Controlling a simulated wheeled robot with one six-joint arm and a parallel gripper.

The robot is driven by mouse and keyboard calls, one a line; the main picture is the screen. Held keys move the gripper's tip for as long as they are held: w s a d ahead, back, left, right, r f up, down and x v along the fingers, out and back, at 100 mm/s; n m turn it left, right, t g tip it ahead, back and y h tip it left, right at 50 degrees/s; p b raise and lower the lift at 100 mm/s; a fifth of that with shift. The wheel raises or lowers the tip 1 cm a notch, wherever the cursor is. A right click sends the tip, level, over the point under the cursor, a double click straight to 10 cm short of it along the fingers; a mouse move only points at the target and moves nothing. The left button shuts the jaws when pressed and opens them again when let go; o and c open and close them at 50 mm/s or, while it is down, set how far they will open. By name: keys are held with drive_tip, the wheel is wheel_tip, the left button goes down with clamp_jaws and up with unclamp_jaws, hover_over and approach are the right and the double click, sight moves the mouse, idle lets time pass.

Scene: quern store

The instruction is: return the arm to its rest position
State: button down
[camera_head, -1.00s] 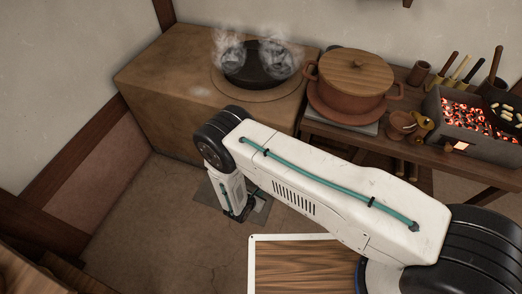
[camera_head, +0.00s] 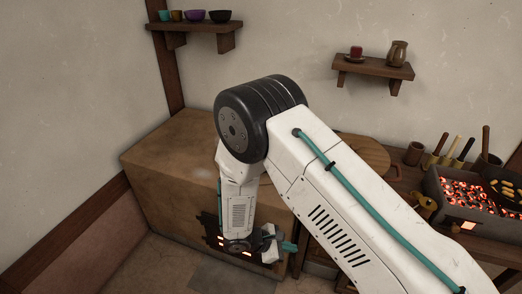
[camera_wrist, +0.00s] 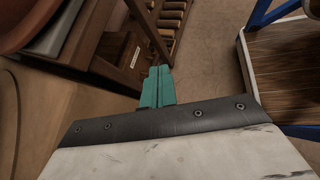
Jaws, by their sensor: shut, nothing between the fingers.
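My gripper (camera_head: 289,246) is at the end of my white arm, in front of the clay-coloured block in the head view. Its teal fingers are together in the wrist view (camera_wrist: 158,87), with nothing between them. The fingers point toward a dark wooden table at the left of the wrist view. My arm's raised elbow hides part of the block and the back wall in the head view.
The clay-coloured block (camera_head: 165,165) stands against the wall. A wooden-lidded pot (camera_head: 366,152) is partly behind my arm. A brazier with glowing coals (camera_head: 470,190) is at right. Wall shelves (camera_head: 196,28) hold small cups; another shelf (camera_head: 372,68) holds a jug.

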drive_tip(key=s+d+r+m+g+y, duration=0.1)
drive_tip(key=s+d+r+m+g, duration=0.15)
drive_tip(key=r, duration=0.65)
drive_tip(key=s+d+r+m+g+y, duration=0.1)
drive_tip(key=s+d+r+m, duration=0.2)
drive_tip(key=r, duration=0.5)
drive_tip(key=s+d+r+m+g+y, duration=0.1)
drive_tip(key=d+r+m+g+y, duration=0.2)
drive_tip(key=r, duration=0.6)
drive_tip(key=s+d+r+m+t+y, duration=0.2)
drive_tip(key=s+d+r+m, duration=0.2)
drive_tip(key=s+r, duration=0.3)
drive_tip(key=s+d+r+m+t+y, duration=0.3)
drive_tip(key=s+r+m, duration=0.3)
drive_tip(key=r, duration=0.6)
drive_tip(key=shift+s+d+t+y, duration=0.35)
drive_tip(key=shift+s+d, duration=0.55)
drive_tip(key=shift+s, duration=0.35)
